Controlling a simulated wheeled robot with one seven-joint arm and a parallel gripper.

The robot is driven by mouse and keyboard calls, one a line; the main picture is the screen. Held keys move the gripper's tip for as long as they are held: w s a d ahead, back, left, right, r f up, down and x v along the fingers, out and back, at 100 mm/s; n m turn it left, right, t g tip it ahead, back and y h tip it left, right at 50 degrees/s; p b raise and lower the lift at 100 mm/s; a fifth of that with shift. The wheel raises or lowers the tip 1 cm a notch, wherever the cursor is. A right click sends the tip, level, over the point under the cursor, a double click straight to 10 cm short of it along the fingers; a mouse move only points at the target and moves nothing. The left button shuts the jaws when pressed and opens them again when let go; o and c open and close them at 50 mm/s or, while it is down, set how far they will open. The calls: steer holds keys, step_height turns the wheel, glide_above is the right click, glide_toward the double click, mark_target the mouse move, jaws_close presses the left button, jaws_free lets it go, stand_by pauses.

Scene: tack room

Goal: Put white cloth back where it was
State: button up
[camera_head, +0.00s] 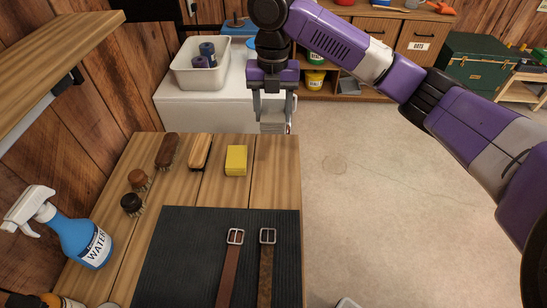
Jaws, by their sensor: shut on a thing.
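My gripper (273,118) hangs in the upper middle of the head view, fingers pointing down. It is shut on the white cloth (272,128), of which only a small pale piece shows at the fingertips. The cloth appears near the far right corner of the wooden table (270,178), in front of the white chest (190,109). I cannot tell its exact height or whether it touches anything.
A yellow sponge (236,160), several brushes (167,151) and a blue spray bottle (80,240) stand on the table. Two leather straps (231,262) lie on a black mat (180,240). A white bin (202,78) holds dark rolls. Open floor (380,200) lies to the right.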

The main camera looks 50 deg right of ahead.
mark_target(273, 166)
step_height(273, 166, down, 18)
steer(key=shift+p, duration=0.95)
steer(key=shift+f, duration=0.1)
steer(key=o, duration=1.5)
steer(key=shift+c, duration=0.2)
step_height(273, 166, up, 12)
steer(key=b, duration=0.2)
